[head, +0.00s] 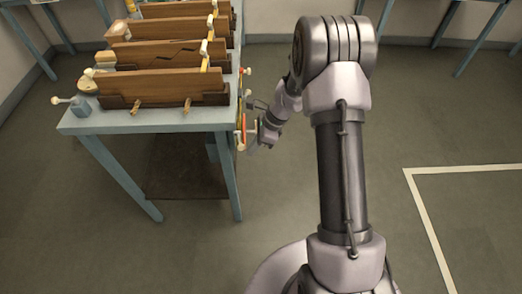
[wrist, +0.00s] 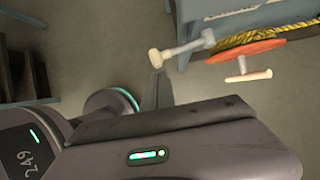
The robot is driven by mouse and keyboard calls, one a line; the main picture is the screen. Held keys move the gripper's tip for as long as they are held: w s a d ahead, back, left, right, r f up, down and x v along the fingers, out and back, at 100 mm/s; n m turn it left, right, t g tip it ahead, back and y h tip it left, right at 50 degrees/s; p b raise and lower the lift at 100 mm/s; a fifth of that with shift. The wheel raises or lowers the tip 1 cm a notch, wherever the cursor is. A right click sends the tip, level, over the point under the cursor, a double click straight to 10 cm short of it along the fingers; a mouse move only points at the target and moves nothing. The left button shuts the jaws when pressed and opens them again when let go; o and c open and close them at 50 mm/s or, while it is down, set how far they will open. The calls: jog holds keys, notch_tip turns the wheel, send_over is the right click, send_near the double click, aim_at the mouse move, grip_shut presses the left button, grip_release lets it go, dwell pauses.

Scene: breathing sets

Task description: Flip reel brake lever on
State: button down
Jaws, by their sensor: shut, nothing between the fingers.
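A red-orange reel (wrist: 247,51) with yellow rope wound behind it is mounted at the side of a blue-grey bench, with a pale crank handle (wrist: 248,76) on its face. Left of it in the wrist view is a grey lever (wrist: 190,47) with a cream knob, which seems to be the brake lever. My gripper (wrist: 157,80) is shut and empty, its fingertips just below the knob in that view. I cannot tell whether they touch. In the head view my gripper (head: 253,146) is beside the bench's right end, where the reel (head: 239,132) is small and partly hidden.
The blue-grey bench (head: 150,121) carries several wooden boards (head: 150,88) in a row, with small knobs and levers at its edges. Other benches stand along the back. The floor to the right is open, with a pale marked line (head: 463,168).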

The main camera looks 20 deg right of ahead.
jog(key=shift+w+a+r, duration=0.15)
jog(key=shift+a+r, duration=0.1)
jog(key=shift+r, duration=0.05)
